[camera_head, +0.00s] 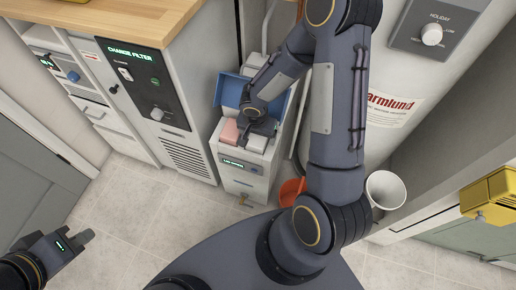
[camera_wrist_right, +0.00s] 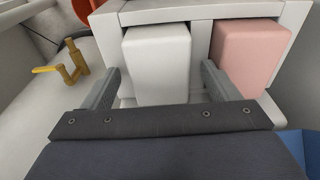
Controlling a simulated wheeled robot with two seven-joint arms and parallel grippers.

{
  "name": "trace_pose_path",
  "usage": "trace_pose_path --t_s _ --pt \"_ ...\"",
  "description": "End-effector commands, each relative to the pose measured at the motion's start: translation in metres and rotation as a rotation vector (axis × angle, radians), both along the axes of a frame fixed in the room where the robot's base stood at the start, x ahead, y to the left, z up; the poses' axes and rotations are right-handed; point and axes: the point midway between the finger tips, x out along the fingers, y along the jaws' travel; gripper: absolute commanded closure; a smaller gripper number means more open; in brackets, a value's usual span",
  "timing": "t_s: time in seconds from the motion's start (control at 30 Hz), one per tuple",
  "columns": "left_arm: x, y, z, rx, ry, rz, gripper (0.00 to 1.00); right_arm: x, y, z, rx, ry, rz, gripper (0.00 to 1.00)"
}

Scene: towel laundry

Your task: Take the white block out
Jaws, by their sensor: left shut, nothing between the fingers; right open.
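The white block (camera_head: 257,144) sits in the right compartment of a small white unit (camera_head: 243,183) in the head view. The pink block (camera_head: 230,131) sits beside it in the left compartment. My right gripper (camera_head: 257,127) reaches down over the unit. In the right wrist view its open fingers (camera_wrist_right: 160,70) stand on either side of the white block (camera_wrist_right: 158,62), with the pink block (camera_wrist_right: 246,62) to the right. I cannot tell whether the fingers touch the white block. My left gripper (camera_head: 76,241) is shut and empty at the lower left, far from the unit.
A blue raised part (camera_head: 230,92) stands behind the blocks. A yellow tap (camera_wrist_right: 66,66) projects from the unit's front. An orange container (camera_head: 291,191) and a white bucket (camera_head: 385,189) stand to the right. A white cabinet (camera_head: 185,110) borders the left. The floor in front is clear.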

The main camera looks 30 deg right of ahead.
Motion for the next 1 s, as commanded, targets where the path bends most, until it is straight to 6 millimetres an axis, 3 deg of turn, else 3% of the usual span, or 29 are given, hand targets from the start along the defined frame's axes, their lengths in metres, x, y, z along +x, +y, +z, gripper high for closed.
trace_pose_path --t_s 1.0 --pt "0.0000 0.0000 -0.0110 0.000 0.000 0.000 1.00 -0.0001 0.0000 -0.0042 0.000 0.000 0.000 0.21"
